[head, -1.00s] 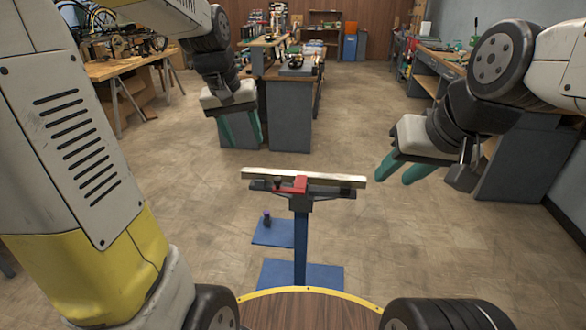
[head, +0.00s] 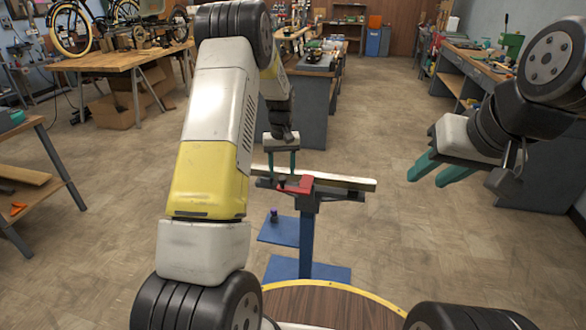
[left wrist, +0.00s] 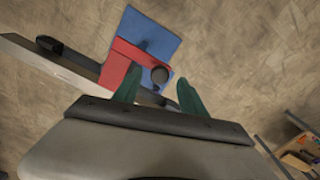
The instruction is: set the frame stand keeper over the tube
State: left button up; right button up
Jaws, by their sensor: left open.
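The red keeper (head: 298,184) sits at the head of the blue stand (head: 306,235). In the head view it lies on the near side of the pale tube (head: 345,183), whose top looks uncovered there. A dark round knob (left wrist: 160,74) shows beside the red keeper (left wrist: 122,62) in the left wrist view. My left gripper (head: 281,170) is open and empty, its green fingers pointing down above the left part of the stand head. Whether the fingertips touch anything is unclear. My right gripper (head: 426,180) is open and empty, right of the tube and apart from it.
A wooden workbench (head: 120,62) stands at the back left and a long bench (head: 460,75) at the right. A low table (head: 30,180) is at the left edge. The floor around the stand is clear.

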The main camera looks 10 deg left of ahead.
aim_at(282, 178)
pick_arm(q)
notch_tip(282, 178, down, 4)
jog(key=shift+f, duration=0.1)
grip_shut()
dwell(1.5)
